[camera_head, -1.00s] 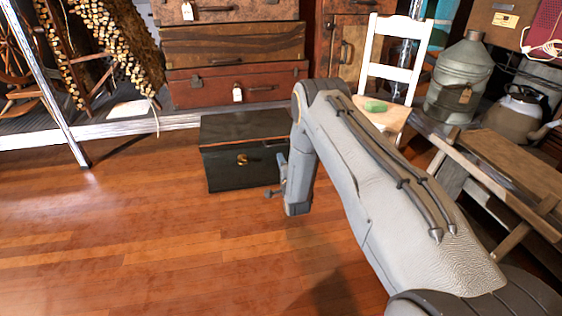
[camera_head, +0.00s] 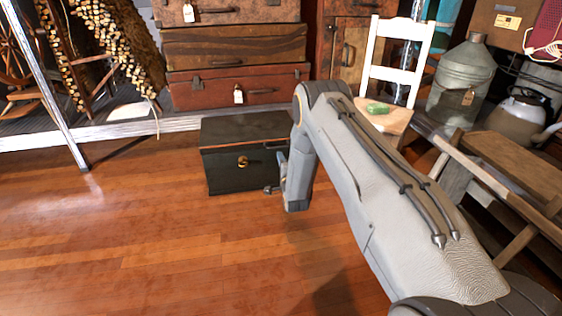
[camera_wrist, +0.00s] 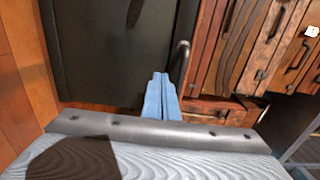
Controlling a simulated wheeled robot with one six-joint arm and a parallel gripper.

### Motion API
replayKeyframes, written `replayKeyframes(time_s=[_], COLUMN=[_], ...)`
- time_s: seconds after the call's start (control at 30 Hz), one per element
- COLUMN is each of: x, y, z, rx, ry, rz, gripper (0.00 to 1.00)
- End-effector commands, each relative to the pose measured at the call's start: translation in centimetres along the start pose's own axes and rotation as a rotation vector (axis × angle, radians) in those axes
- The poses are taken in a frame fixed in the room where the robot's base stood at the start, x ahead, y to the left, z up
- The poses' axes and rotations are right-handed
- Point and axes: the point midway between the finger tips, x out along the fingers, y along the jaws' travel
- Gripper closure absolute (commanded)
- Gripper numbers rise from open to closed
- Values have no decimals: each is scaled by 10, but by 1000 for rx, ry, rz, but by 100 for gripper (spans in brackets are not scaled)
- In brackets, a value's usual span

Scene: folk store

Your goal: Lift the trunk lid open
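The trunk (camera_head: 245,153) is a dark, boxy chest on the wooden floor. Its lid (camera_head: 232,128) lies down flat, with a brown line along the front seam. A brass-coloured latch (camera_head: 243,163) sits on the front face. My gripper (camera_head: 275,175) is low beside the front right part of the trunk, partly hidden by my own arm. I cannot tell whether it touches the trunk. In the wrist view the trunk (camera_wrist: 95,60) fills the upper left as a dark panel. Light blue finger parts (camera_wrist: 160,97) show in front of it, with no held object visible.
Stacked suitcases (camera_head: 235,85) stand on a low platform behind the trunk. A white chair (camera_head: 395,70) with a green item on its seat, a metal can (camera_head: 460,80) and wooden furniture (camera_head: 520,160) stand to the right. The floor in front and to the left is clear.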

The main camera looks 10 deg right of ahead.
Motion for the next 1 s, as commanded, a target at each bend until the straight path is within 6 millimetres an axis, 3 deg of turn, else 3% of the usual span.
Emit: replayKeyframes(time_s=[1.0], x=[28], y=[0], z=[0], rx=[0], ry=[0], rz=[-1], gripper=[100])
